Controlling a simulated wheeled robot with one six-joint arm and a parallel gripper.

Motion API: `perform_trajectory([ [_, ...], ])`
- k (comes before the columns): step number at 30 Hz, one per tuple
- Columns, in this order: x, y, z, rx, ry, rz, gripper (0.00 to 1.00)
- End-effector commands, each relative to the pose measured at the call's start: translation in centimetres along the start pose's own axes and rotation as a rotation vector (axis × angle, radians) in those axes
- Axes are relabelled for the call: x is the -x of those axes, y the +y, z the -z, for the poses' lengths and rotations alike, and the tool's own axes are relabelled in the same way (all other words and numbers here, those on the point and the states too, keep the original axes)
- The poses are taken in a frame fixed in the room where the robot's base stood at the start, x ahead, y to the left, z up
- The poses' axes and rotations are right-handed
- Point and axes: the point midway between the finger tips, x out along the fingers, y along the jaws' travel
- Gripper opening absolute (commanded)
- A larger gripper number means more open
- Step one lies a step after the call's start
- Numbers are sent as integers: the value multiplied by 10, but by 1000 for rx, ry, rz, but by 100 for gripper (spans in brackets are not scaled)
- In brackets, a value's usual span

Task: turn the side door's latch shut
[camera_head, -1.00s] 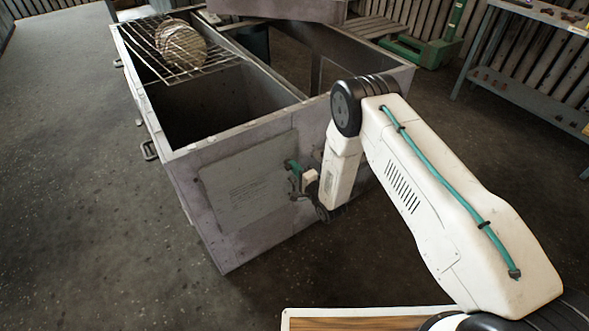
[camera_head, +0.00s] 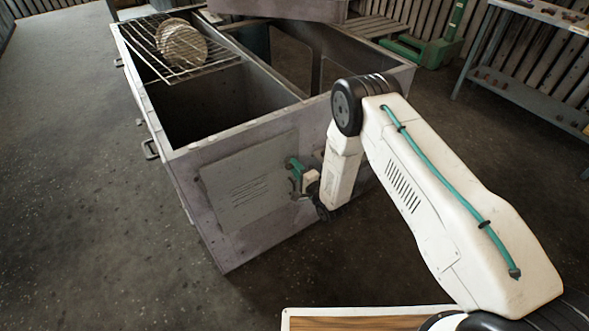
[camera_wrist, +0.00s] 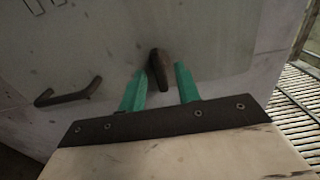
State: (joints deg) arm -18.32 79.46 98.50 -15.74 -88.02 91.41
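The side door (camera_head: 240,175) is a grey louvred panel on the near end of the housing. It looks closed flat against the wall. Its surface also fills the wrist view (camera_wrist: 215,45). The latch (camera_wrist: 158,70) is a short dark brown handle, roughly upright and slightly tilted in the wrist view. My gripper (camera_wrist: 160,75) has two teal fingers, one on each side of the latch. They stand open, with a narrow gap visible on either side of it. In the head view my gripper (camera_head: 294,172) is at the door's right edge, and the latch is hard to make out.
A bent dark handle (camera_wrist: 68,93) is left of the fingers in the wrist view. The open-topped housing (camera_head: 225,132) has a wire rack (camera_head: 170,65) with a round tan part (camera_head: 182,42) on it. A workbench (camera_head: 525,90) stands at the back right. Floor on the left is clear.

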Motion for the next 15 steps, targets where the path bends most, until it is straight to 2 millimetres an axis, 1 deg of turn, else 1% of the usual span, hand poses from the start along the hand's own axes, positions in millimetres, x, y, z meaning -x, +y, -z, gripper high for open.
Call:
perform_trajectory([
  [2,9,0,1,0,1,-1,33],
  [9,50,1,0,-1,1,-3,33],
  [12,64,1,0,-1,0,-3,33],
  [15,73,1,-1,-1,0,-2,33],
])
